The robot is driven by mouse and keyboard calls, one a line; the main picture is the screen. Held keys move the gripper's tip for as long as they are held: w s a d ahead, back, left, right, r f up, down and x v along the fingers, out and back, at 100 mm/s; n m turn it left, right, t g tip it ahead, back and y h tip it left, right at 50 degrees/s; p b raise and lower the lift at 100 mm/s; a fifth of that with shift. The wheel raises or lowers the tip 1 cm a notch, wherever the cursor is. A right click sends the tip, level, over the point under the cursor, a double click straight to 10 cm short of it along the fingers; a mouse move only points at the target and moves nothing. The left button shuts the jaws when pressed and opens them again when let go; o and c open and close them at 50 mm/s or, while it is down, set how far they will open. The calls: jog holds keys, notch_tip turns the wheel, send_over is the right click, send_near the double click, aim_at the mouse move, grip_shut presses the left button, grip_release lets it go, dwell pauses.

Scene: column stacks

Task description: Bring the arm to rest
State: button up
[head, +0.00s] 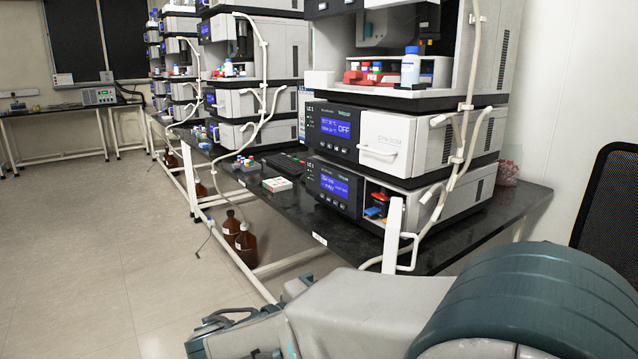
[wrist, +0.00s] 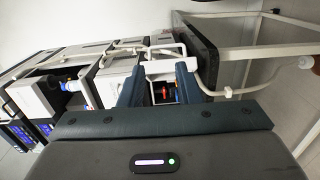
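My arm (head: 370,310) stretches across the lower right of the head view, in front of the bench and low beside its edge. My gripper (wrist: 158,80) shows in the wrist view with its two dark blue fingers apart and nothing held between them. Beyond the fingers, the wrist view shows the front of an instrument stack, turned on its side. An open compartment with a red part (wrist: 166,92) appears between the fingers, some way behind them. I cannot clearly make out the fingers in the head view.
The near instrument stack (head: 432,140) stands on the black bench (head: 465,240); its lower unit's white door (head: 393,235) stands open towards my arm. White tubing hangs beside it. Brown bottles (head: 246,245) stand on the floor under the bench. A black chair (head: 610,205) is at right. Floor at left is clear.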

jog(key=s+d+r+m+g+y+p, duration=0.1)
jog(key=s+d+r+g+y+p, duration=0.1)
jog(key=s+d+g+y+p, duration=0.3)
jog(key=s+d+r+m+g+p, duration=0.2)
jog(key=d+g+p, duration=0.1)
jog(key=d+p, duration=0.45)
jog(key=s+a+r+m+t+y+p, duration=0.1)
jog(key=s+r+m+y+p, duration=0.2)
jog(key=r+y+p, duration=0.6)
jog(key=m+p, duration=0.1)
jog(key=p, duration=0.3)
jog(key=shift+s+a+r+y, duration=0.3)
jog(key=shift+a+r, duration=0.05)
jog(key=shift+r, duration=0.05)
